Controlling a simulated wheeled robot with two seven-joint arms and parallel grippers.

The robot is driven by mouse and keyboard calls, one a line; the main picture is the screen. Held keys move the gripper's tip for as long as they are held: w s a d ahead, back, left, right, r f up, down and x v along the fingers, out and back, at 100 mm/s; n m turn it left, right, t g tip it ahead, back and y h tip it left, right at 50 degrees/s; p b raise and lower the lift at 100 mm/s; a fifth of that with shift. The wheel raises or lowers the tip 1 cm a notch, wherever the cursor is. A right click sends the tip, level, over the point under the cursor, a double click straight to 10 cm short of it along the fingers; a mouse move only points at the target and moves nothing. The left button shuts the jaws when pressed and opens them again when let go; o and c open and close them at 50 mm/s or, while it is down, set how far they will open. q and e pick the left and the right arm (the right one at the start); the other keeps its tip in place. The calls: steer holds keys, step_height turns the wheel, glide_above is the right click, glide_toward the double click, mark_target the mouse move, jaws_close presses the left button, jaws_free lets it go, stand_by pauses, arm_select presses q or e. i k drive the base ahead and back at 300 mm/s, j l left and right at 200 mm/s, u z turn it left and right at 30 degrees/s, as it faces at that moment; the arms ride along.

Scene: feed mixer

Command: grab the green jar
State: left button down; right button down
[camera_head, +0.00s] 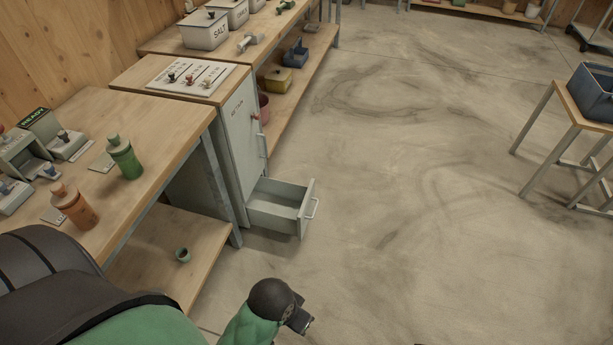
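The green jar (124,158) stands upright on the wooden workbench (165,125) at the left, near its right-hand edge. It has a green body and a narrower green top. Nothing is touching it. Green and dark parts of my own arm show at the bottom left and bottom centre, nearer than the bench.
An orange jar (75,207) stands nearer on the same bench. Small grey devices (62,138) sit behind the green jar. An open drawer (281,206) juts from the grey cabinet (241,135).

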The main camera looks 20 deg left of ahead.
mark_target(128, 162)
steer(key=u, duration=0.75)
steer(key=k+j+u, duration=0.1)
steer(key=u, duration=0.4)
steer(key=j+u, duration=0.2)
steer(key=u, duration=0.3)
steer(key=l, duration=0.2)
steer(key=i+u, duration=0.05)
